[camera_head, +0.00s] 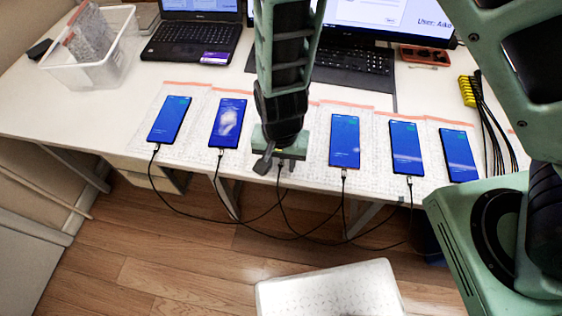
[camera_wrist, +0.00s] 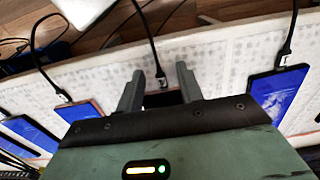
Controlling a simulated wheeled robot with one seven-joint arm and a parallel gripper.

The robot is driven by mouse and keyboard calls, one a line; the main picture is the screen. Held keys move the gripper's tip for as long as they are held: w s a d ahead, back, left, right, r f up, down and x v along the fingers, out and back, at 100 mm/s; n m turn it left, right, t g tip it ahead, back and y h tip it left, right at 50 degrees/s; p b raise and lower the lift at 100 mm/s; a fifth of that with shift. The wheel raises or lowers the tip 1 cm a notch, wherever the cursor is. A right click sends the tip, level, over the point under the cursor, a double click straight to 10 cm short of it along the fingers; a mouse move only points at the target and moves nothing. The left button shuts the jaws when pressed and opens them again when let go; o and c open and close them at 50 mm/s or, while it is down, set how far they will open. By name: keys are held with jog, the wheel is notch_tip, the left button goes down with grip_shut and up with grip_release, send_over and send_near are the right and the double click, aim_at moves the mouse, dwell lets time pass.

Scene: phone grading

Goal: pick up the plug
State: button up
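My gripper (camera_head: 274,166) is at the front edge of the table, over a phone that it mostly hides in the head view. In the wrist view my gripper (camera_wrist: 161,80) is open, with its two fingers apart. The plug meets the edge of a dark phone (camera_wrist: 161,98), which is partly hidden behind my gripper's body. In the head view the plug itself is hard to make out, but its cable (camera_head: 280,185) hangs below the fingers.
Several blue-screened phones lie in a row, including neighbours on the left (camera_head: 228,123) and right (camera_head: 344,140). Plugs (camera_head: 220,152) (camera_head: 344,173) and cables trail over the front edge. A clear bin (camera_head: 92,75), a laptop (camera_head: 190,42) and a keyboard (camera_head: 352,62) stand behind.

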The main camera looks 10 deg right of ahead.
aim_at(281, 166)
grip_shut()
jog(key=shift+r, duration=0.1)
notch_tip(281, 166, up, 10)
jog(key=p, duration=0.1)
jog(key=shift+r, duration=0.2)
